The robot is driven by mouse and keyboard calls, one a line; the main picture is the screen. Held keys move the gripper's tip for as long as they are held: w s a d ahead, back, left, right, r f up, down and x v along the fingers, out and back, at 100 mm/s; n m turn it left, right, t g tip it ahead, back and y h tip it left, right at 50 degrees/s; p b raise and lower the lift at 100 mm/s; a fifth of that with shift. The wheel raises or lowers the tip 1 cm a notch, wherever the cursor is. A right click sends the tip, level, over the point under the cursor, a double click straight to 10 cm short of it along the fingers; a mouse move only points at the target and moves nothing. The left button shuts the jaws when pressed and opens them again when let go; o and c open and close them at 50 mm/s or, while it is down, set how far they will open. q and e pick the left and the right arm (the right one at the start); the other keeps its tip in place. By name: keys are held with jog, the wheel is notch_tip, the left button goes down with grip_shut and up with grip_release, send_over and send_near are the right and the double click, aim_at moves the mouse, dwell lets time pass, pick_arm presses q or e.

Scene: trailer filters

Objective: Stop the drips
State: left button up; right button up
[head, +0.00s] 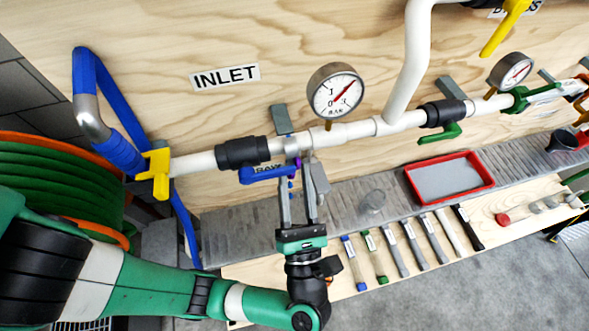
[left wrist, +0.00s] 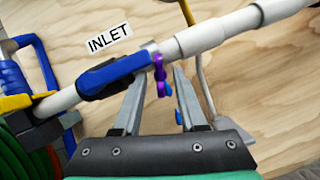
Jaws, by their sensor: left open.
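A blue valve handle marked RAW (head: 262,174) sits under the white pipe (head: 350,131) below the INLET sign; it also shows in the left wrist view (left wrist: 115,72). A small purple part (left wrist: 159,74) is at the handle's right end, with a blue bit below it. My left gripper (head: 297,172) is open, its fingers pointing up at the pipe just right of the blue handle. A yellow handle (head: 155,174) and a green handle (head: 440,133) are on the same pipe.
A gauge (head: 335,92) stands above the pipe. A red tray (head: 450,178) and a clear round thing (head: 372,201) are on the grey ledge (head: 240,240). Several tools lie on the wooden bench. A green hose reel (head: 60,185) stands left, near my left arm.

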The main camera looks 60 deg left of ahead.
pick_arm(q)
jog(key=shift+w+a+r, duration=0.1)
jog(key=shift+a, duration=0.25)
grip_shut()
jog(key=shift+r+m+t+h+p, duration=0.1)
jog(key=shift+m+t+h+p, duration=0.45)
jog(key=shift+m, duration=0.45)
grip_release()
